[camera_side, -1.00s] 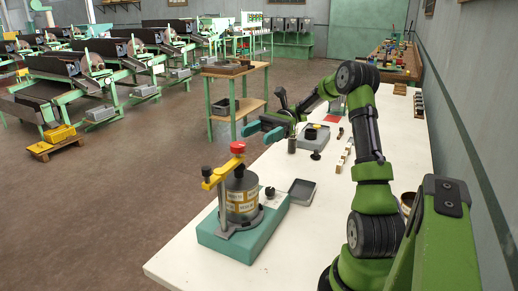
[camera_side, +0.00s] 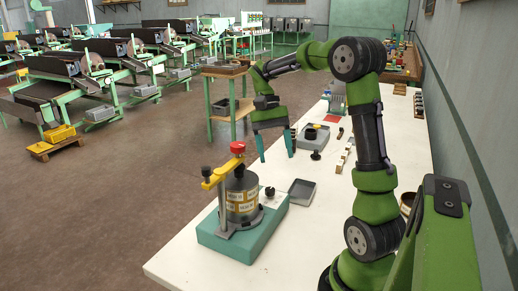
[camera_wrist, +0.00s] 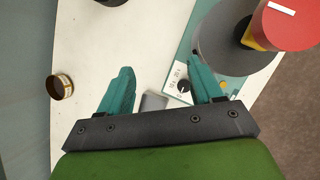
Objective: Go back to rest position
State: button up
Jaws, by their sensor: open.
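My gripper (camera_side: 276,146) is open and empty, with its teal fingers pointing down above the white table in the side view. In the wrist view my gripper (camera_wrist: 160,90) shows its two fingers spread apart with nothing between them. My arm is raised and bent over the table. The drum device on its teal base (camera_side: 240,236) stands at the near end of the table, lower and to the left of my gripper. It holds a grey drum (camera_side: 241,195) with yellow-and-white labels, under a yellow arm with a red knob (camera_side: 237,148).
The white table (camera_side: 310,235) runs away along the right wall. A dark tray (camera_side: 302,192) lies behind the drum device, with a grey device (camera_side: 313,138) farther back. The wrist view shows a small brass-coloured ring (camera_wrist: 60,86). A shelf stand (camera_side: 230,110) is left of the table.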

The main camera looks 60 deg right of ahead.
jog(key=w+r+n+t+h, duration=0.4)
jog(key=r+n+t+h, duration=0.25)
jog(key=r+h, duration=0.3)
jog(key=s+a+f+n+t+y, duration=0.1)
jog(key=s+a+f+t+y, duration=0.1)
jog(key=a, duration=0.7)
jog(key=s+a+f+n+t+y, duration=0.1)
jog(key=s+a+f+t+y, duration=0.2)
jog(key=a, duration=0.7)
jog(key=s+f+y, duration=0.2)
jog(key=s+y, duration=0.1)
jog(key=shift+a, duration=0.3)
